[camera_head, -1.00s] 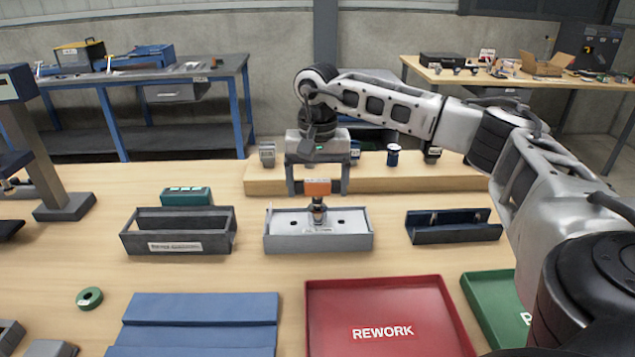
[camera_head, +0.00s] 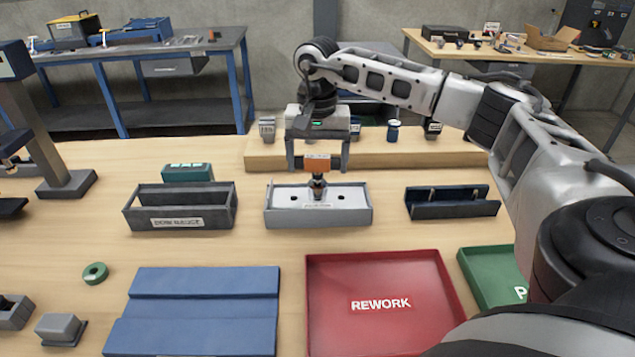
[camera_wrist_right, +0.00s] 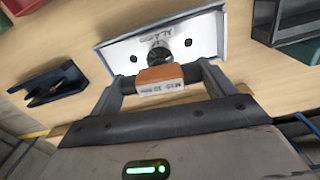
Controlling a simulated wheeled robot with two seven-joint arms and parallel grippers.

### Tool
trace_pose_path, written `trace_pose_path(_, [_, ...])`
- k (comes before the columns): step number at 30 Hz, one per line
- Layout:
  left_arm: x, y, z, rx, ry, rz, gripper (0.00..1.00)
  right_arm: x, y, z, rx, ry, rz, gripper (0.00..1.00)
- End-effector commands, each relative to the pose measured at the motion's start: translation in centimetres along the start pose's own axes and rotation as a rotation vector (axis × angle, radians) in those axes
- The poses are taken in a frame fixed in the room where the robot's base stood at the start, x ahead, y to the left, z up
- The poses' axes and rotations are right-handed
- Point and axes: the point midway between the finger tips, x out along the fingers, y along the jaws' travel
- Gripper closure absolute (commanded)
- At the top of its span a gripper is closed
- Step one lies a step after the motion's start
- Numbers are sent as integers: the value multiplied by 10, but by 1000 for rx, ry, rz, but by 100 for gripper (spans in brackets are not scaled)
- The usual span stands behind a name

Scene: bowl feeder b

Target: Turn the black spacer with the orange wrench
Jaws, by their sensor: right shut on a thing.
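The orange wrench (camera_head: 317,164) is between the fingers of my right gripper (camera_head: 318,161), which is shut on it. The wrench stands upright over the light grey fixture (camera_head: 355,217); the wrist view also shows the wrench (camera_wrist_right: 160,78) and gripper (camera_wrist_right: 165,88). A dark round piece, apparently the black spacer (camera_head: 317,188), is directly under the wrench at the fixture's middle. It also shows in the wrist view (camera_wrist_right: 160,54). The wrench seems to meet its top, but the exact contact is hidden. My left gripper is not in view.
A dark grey bin (camera_head: 180,223) stands left of the fixture and a blue holder (camera_head: 452,208) right of it. A red REWORK tray (camera_head: 375,330) and blue mat (camera_head: 195,320) lie in front. A wooden riser (camera_head: 460,154) with small parts is behind.

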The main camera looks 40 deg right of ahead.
Motion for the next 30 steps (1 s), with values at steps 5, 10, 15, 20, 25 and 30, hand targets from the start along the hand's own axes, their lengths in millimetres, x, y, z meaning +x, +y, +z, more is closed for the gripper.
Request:
trace_pose_path(5, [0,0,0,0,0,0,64,0,0,0,-2,1,-1,55])
trace_pose_path(10, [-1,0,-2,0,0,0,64,-3,0,0,-2,1,-2,55])
trace_pose_path(15, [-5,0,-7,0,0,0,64,-12,0,0,-2,1,-2,55])
trace_pose_path(20, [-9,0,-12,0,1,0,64,-20,0,0,-2,1,-2,55])
trace_pose_path(25, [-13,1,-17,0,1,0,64,-28,0,0,-2,1,-1,55])
trace_pose_path(30, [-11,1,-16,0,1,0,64,-35,-1,0,-2,1,-3,55])
